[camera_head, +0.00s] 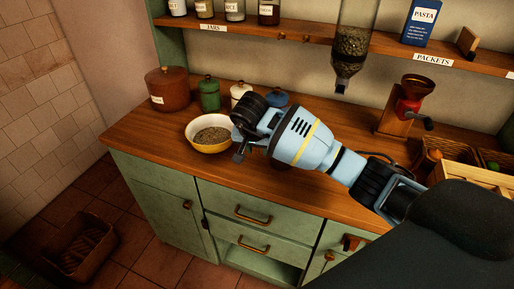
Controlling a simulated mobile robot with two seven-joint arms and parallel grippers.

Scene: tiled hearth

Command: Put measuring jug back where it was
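I cannot make out a measuring jug in the head view; my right arm hides part of the worktop. My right gripper (241,149) is over the wooden worktop (155,130), just right of a white and yellow bowl (200,147) holding brown grains. Its fingers are small and dark, and I cannot tell whether they are open, shut or holding something. My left gripper is not in view.
Behind the bowl stand a brown pot (168,92), a green canister (209,95), a cream canister (240,92) and a partly hidden blue one (276,97). A grain dispenser (351,55) hangs above. A grinder (406,105) and wooden crate (468,175) are at right.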

